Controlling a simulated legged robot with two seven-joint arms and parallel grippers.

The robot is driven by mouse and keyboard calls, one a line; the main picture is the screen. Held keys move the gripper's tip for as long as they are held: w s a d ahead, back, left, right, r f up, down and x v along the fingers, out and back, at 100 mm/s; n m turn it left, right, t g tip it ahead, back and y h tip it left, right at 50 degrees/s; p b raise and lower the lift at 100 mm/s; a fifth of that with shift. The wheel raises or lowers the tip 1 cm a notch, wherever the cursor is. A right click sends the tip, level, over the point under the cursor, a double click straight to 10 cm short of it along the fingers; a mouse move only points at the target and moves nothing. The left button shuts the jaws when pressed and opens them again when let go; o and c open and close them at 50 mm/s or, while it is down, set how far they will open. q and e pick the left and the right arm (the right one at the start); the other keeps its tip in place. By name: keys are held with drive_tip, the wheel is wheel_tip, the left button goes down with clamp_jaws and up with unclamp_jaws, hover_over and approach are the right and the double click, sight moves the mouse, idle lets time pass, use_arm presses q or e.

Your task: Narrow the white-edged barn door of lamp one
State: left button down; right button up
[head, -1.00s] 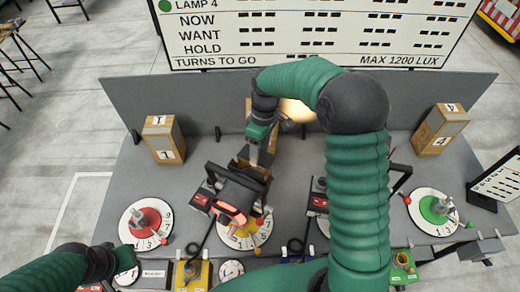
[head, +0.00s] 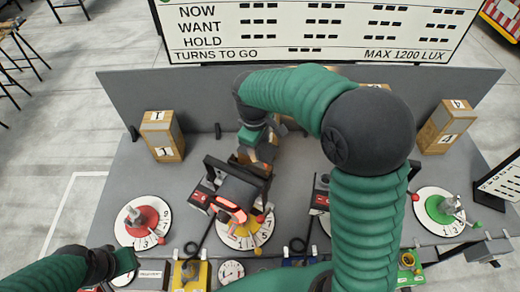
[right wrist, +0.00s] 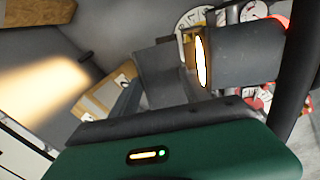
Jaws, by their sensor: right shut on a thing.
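A black lamp (head: 240,188) in a yoke stands behind the yellow dial, left of centre in the head view. Its brownish barn-door flaps (head: 262,155) are at its far end. In the right wrist view the lamp (right wrist: 243,52) shows its glowing lens, with a grey flap (right wrist: 160,75) beside it. My right gripper (head: 258,148) is at the flaps, shut on one of them; its fingertips are mostly hidden. I cannot make out a white edge on the held flap. My left gripper (head: 125,262) is low at the left, by a small dial; its fingers are unclear.
Wooden blocks marked 1 (head: 162,135) and 4 (head: 446,128) stand at the back corners. A red dial (head: 143,221) and a green dial (head: 440,211) flank the bench. A grey back panel (head: 160,95) stands behind. My right arm covers the bench right of centre.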

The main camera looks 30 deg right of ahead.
drive_tip(key=h+b, duration=0.1)
drive_tip(key=b, duration=0.1)
drive_tip(key=t+h+b, duration=0.1)
drive_tip(key=a+t+b, duration=0.1)
drive_tip(key=b, duration=0.1)
drive_tip(key=shift+s+r+h+b, duration=0.1)
drive_tip(key=shift+s+h+b, duration=0.15)
drive_tip(key=shift+h+b, duration=0.15)
drive_tip(key=shift+s+r+h+b, duration=0.1)
drive_tip(key=shift+r+h+b, duration=0.3)
drive_tip(key=shift+b, duration=0.3)
drive_tip(key=o, duration=1.4)
drive_tip(key=shift+c, duration=0.2)
drive_tip(key=b+v, duration=0.1)
drive_tip(key=v, duration=1.5)
drive_tip(key=shift+s+a+r, duration=0.15)
drive_tip(key=shift+s+a, duration=0.2)
drive_tip(key=shift+d, duration=0.1)
